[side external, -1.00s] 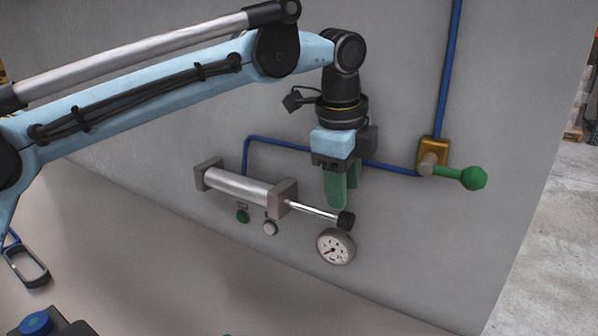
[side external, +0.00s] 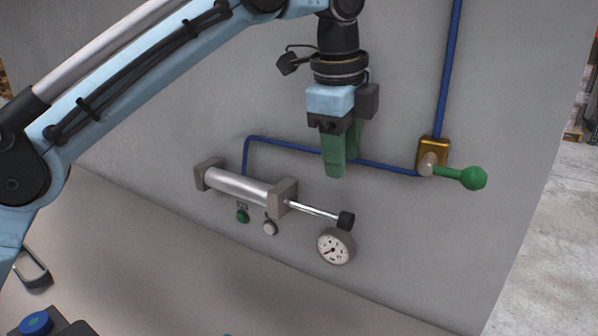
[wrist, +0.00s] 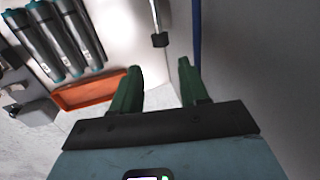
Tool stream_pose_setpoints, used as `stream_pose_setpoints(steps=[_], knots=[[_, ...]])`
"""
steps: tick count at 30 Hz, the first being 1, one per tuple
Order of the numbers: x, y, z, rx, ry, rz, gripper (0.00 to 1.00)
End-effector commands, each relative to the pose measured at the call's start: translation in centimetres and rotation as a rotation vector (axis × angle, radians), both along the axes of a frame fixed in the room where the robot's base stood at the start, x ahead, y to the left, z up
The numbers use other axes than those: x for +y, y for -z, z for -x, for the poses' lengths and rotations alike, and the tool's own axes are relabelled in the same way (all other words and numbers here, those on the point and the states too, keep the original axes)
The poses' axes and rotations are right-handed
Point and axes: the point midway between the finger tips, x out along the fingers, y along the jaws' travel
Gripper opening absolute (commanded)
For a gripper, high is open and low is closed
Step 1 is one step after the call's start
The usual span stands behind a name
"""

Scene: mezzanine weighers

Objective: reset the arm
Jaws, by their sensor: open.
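My gripper (side external: 345,166) has two green fingers pointing down and hangs in front of the grey wall panel, above the cylinder's rod in the side view. In the wrist view its fingers (wrist: 158,70) stand apart with nothing between them. The silver air cylinder (side external: 237,188) is on the panel with its rod (side external: 312,210) out and a black tip (side external: 346,220) at the end. The rod tip also shows in the wrist view (wrist: 159,40), beyond the fingers. The brass valve (side external: 433,153) has a green-knobbed lever (side external: 472,178) pointing right.
A round gauge (side external: 336,246), a green button (side external: 243,216) and a white button (side external: 270,227) sit below the cylinder. Blue pipe (side external: 290,145) runs along the panel behind my gripper. The wrist view shows an orange tray (wrist: 88,92) and several dark cylindrical things (wrist: 55,40).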

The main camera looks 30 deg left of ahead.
Motion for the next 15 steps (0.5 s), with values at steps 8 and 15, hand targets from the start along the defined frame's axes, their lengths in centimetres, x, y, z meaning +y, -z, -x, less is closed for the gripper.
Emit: stream_pose_setpoints(steps=[8, 15], knots=[[4.4, -0.5, 0.1, -0.051, -0.229, 0.078, 0.44], [10.3, 0.7, 2.2, -0.121, -0.546, 0.198, 0.44]])
